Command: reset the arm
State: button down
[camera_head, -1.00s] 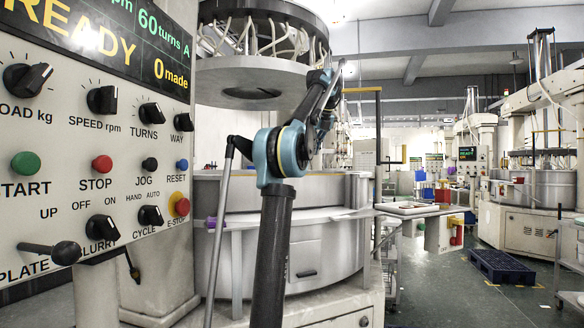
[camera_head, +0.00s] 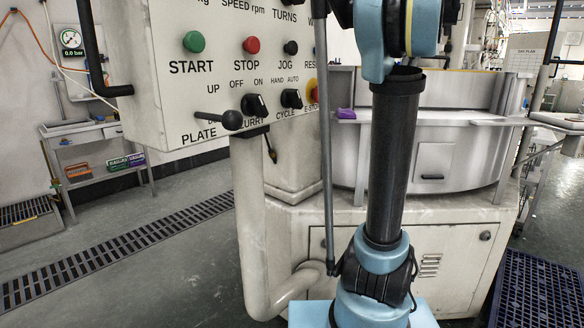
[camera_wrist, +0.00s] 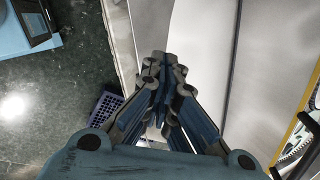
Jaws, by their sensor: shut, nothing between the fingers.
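My gripper (camera_wrist: 163,75) shows in the wrist view with its fingers drawn together and nothing between them. It points past a pale machine surface (camera_wrist: 200,35), and I cannot tell how close it is. In the head view my arm stands upright right of the middle, in front of the lapping machine (camera_head: 440,150). The upper arm and the gripper are out of the top of that view.
The control panel (camera_head: 220,85) with its PLATE lever (camera_head: 232,120) is close on the left of my arm. A side table (camera_head: 85,135) stands by the left wall. A dark blue pallet (camera_head: 540,290) lies at the lower right. Floor with a drain grate (camera_head: 120,250) is open at left.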

jog(key=s+a+f+n+g, duration=0.1)
jog(key=s+a+f+n, duration=0.55)
jog(key=f, duration=0.45)
jog(key=s+a+f+n, duration=0.6)
jog(key=s+a+f, duration=0.2)
jog(key=f, duration=0.3)
jog(key=s+a+f+n, duration=0.2)
jog(key=s+f+n, duration=0.2)
jog(key=s+f, duration=0.3)
jog(key=s+a+f+n+g, duration=0.1)
jog(key=s+f+n, duration=0.4)
jog(key=f, duration=0.9)
jog(key=shift+s+a+f+h, duration=0.15)
jog(key=shift+s+a+h, duration=0.15)
jog(key=shift+s+a, duration=0.5)
jog(key=shift+s+d+n, duration=0.15)
jog(key=shift+d+n, duration=0.05)
jog(key=shift+n, duration=0.05)
